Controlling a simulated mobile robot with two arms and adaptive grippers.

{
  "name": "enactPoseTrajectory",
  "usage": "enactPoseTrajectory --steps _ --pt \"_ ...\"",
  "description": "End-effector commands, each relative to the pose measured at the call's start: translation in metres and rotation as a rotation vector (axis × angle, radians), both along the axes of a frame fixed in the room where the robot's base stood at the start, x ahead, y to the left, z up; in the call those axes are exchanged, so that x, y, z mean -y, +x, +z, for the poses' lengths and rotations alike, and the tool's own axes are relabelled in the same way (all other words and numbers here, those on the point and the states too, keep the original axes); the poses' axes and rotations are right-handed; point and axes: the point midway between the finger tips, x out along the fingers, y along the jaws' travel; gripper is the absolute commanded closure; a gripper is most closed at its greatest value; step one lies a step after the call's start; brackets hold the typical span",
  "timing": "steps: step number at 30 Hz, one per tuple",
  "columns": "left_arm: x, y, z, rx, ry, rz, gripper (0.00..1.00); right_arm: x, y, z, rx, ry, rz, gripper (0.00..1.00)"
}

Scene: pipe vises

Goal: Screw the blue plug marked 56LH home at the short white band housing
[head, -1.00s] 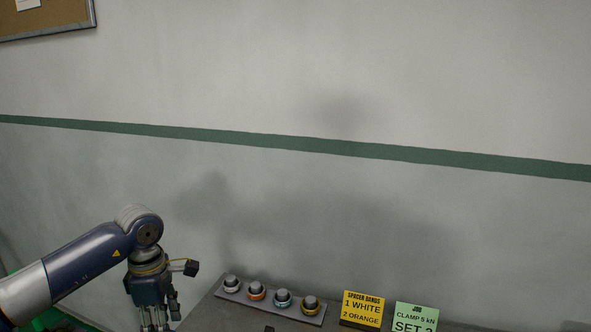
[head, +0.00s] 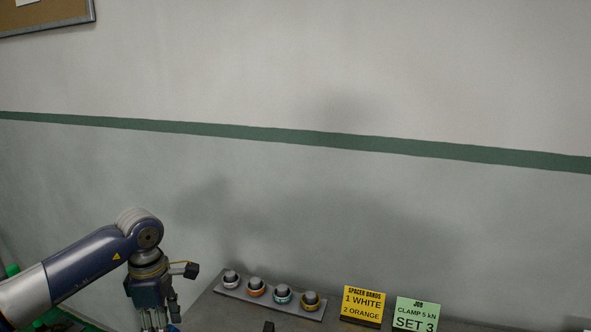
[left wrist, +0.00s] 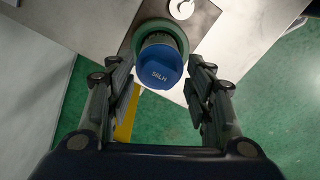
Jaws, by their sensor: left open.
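The blue plug (left wrist: 159,66) marked 56LH shows in the left wrist view, its lettered end facing the camera. A dark ribbed part and a green ring (left wrist: 140,36) are behind it; I cannot tell whether they are joined to it. My left gripper (left wrist: 162,88) is open, with a finger on either side of the plug and visible gaps at both. In the head view the left gripper (head: 158,322) hangs down at the bottom edge, its tips partly cut off. The short white band housing cannot be made out for certain. My right gripper is not in view.
A grey rack (head: 268,302) on the bench holds several dark pegs with coloured bands, including a white band (head: 231,281). A yellow sign (head: 362,306) and a green sign (head: 415,314) stand to its right. A white ring (left wrist: 181,8) lies on a plate in the wrist view.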

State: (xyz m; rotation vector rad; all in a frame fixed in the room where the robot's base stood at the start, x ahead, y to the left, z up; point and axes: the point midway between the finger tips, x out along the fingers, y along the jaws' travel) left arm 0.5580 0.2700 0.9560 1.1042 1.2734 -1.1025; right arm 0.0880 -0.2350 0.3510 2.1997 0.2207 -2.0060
Motion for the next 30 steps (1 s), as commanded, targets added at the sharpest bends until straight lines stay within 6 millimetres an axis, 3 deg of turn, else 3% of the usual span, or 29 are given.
enactPoseTrajectory --steps 2,9,17,30 --pt "0.0 0.0001 0.0003 0.0 0.0 0.0 0.52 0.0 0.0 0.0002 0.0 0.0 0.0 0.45" --pt "0.0 0.0002 0.0003 0.0 0.0 0.0 1.0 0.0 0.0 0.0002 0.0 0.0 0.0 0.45" --pt "0.0002 0.0 0.0004 0.0 0.0 0.093 1.0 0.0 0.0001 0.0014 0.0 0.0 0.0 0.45" --pt "0.0003 -0.0001 0.0002 -0.001 0.0 0.677 1.0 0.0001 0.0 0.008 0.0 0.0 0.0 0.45"
